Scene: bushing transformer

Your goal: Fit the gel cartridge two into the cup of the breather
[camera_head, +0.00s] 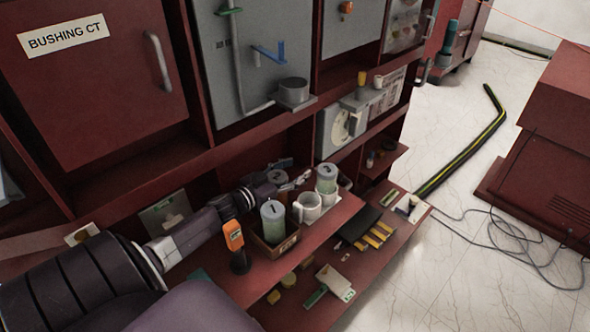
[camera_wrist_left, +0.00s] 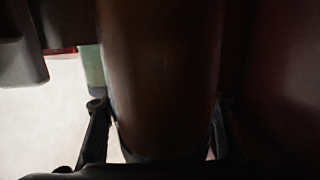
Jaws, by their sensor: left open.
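Pale green cylinders with grey tops, which look like gel cartridges, stand on the red shelf: one (camera_head: 273,222) in a brown box, one (camera_head: 326,178) further right. A grey round top (camera_head: 278,168) shows behind my gripper. I cannot tell which is cartridge two. My left gripper (camera_head: 296,182) is open among them, above the shelf. In the left wrist view a large dark brown rounded body (camera_wrist_left: 158,75) lies between the open fingers (camera_wrist_left: 158,130); contact is unclear. A grey cup (camera_head: 294,92) at the pipe's lower end on the panel may be the breather's cup. My right gripper is not in view.
An orange-and-black device (camera_head: 234,236) stands at the shelf's left. A lower shelf holds yellow pieces (camera_head: 376,236) and a black case (camera_head: 360,222). The floor (camera_head: 430,275) at right is open, with cables.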

